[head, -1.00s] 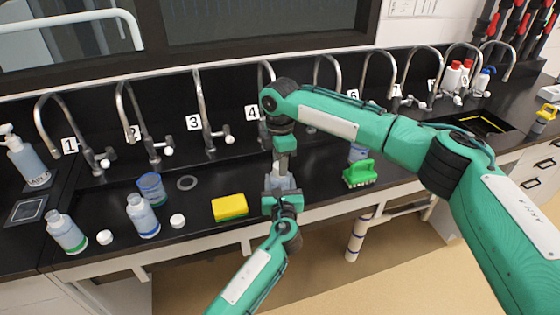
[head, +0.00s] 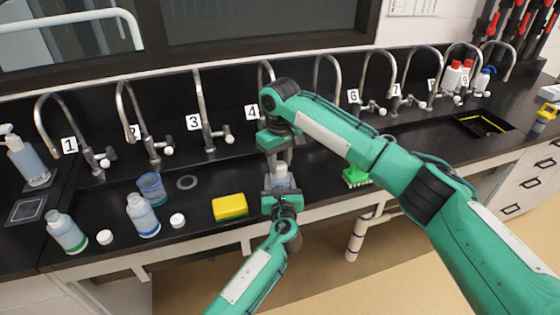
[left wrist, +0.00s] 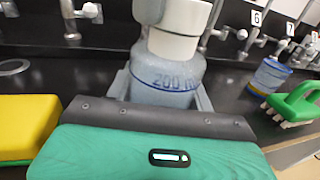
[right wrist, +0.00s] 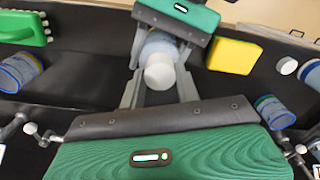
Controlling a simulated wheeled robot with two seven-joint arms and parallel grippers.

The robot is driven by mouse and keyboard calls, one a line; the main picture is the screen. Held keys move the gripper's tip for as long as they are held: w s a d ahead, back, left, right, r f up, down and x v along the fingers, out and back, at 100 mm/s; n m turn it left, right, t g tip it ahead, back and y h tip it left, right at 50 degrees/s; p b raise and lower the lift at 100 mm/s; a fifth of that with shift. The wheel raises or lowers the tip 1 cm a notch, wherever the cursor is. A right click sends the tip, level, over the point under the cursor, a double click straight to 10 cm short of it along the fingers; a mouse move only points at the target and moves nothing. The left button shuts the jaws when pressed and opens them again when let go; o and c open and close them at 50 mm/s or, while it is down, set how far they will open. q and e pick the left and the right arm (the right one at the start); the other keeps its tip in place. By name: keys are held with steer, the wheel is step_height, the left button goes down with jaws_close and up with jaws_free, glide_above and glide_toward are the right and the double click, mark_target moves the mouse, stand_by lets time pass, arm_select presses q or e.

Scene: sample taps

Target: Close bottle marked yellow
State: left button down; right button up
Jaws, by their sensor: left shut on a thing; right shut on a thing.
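A clear, bluish bottle (head: 280,180) stands upright in my left gripper (head: 281,190), above the front edge of the counter. In the left wrist view the bottle (left wrist: 165,82) shows a "200 ml" mark between the fingers; its coloured mark is hidden. My right gripper (head: 281,158) points down from above and is shut on the white cap (right wrist: 160,72) at the bottle's top. In the left wrist view the cap (left wrist: 175,42) sits over the neck; I cannot tell how tightly it is seated.
A green-banded bottle (head: 66,232) and a blue-banded bottle (head: 142,215) stand at left, with loose white caps (head: 105,237) (head: 178,220) beside them. A yellow sponge (head: 229,206) lies left of my grippers. A green brush (head: 355,178) is partly behind my right arm. Numbered taps line the back.

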steer(key=o, duration=1.2)
steer(key=shift+c, duration=0.2)
steer(key=shift+r, duration=0.1)
step_height(320, 180, up, 12)
arm_select(q)
steer(key=shift+c, duration=2.4)
jaws_free()
steer(key=s+d+b, duration=0.1)
steer(key=s, duration=1.2)
steer(key=shift+s+d+b, duration=0.15)
steer(key=shift+s+b, duration=0.2)
steer(key=shift+s, duration=0.05)
arm_select(e)
steer(key=shift+f, duration=0.95)
